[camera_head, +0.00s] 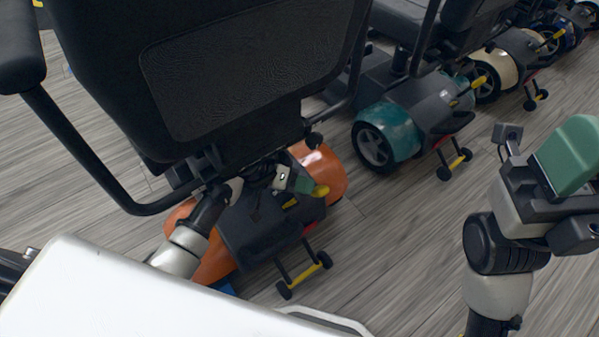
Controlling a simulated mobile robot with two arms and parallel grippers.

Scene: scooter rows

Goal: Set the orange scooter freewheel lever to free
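The orange scooter (322,165) stands right in front of me, seen from behind, with its black seat back above it. Its yellow freewheel lever (320,191) sticks out at the right of the dark rear housing. My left gripper (298,184) reaches in under the seat, with a green pad just left of the lever. I cannot tell whether it touches the lever, and its fingers are too small and partly hidden to tell how far they are apart. My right gripper (568,158) is held up at the right, away from the scooter; its finger gap is not clear.
A teal scooter (391,124) stands to the right behind, with a cream scooter (505,70) and a blue one (570,30) farther back. The orange scooter's anti-tip wheels (305,275) stick out toward me. The grey plank floor (405,240) at right is clear.

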